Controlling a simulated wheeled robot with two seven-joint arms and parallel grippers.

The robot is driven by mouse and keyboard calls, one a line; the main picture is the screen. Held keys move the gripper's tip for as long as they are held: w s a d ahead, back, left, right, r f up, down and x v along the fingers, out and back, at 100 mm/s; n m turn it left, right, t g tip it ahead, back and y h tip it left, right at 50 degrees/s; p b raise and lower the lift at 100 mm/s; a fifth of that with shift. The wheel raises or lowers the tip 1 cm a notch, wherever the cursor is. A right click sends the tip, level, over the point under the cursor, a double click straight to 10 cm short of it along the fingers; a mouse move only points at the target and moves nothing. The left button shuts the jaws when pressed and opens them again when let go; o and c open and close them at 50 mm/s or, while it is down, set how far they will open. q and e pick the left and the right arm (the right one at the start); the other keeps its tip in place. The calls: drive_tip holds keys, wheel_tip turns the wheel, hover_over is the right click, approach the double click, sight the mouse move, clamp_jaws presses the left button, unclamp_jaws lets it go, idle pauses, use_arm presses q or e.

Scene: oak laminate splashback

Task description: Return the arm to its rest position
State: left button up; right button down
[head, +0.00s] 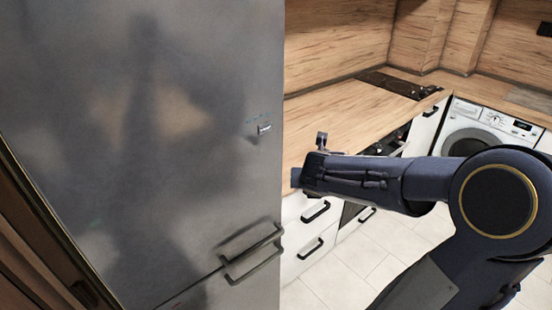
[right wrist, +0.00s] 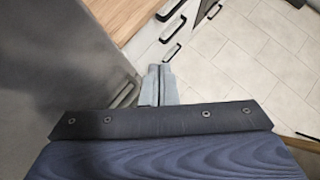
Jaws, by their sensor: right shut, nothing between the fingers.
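My right arm (head: 370,182) comes in from the right in the head view and reaches out level across the picture. Its far end stops just right of the fridge's edge, in front of the worktop and drawers. In the right wrist view my right gripper (right wrist: 158,72) is shut and empty, its two grey fingertips together over the floor near the drawer fronts. The fingers are hard to make out in the head view. My left gripper is not in view.
A grey fridge (head: 190,110) with two bar handles (head: 250,250) fills the left. Behind my arm are a wooden worktop (head: 350,110), white drawers (head: 305,245) with dark handles and a washing machine (head: 480,130). The tiled floor (head: 365,260) shows clear in front of the drawers.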

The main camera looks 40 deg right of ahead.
drive_tip(key=shift+s, duration=0.15)
drive_tip(key=s+a+f+m+y+b, duration=0.1)
drive_tip(key=s+a+m+y, duration=0.4)
drive_tip(key=s+a+m, duration=0.3)
drive_tip(key=s+a+f+m+y+b, duration=0.1)
drive_tip(key=s+a+m+y, duration=0.3)
drive_tip(key=s+a+m, duration=0.5)
drive_tip(key=a+m, duration=0.6)
drive_tip(key=m, duration=0.6)
drive_tip(key=shift+s+a+g+y, duration=0.15)
drive_tip(key=shift+a+g+y, duration=0.05)
drive_tip(key=shift+g+y, duration=0.2)
drive_tip(key=shift+f, duration=0.1)
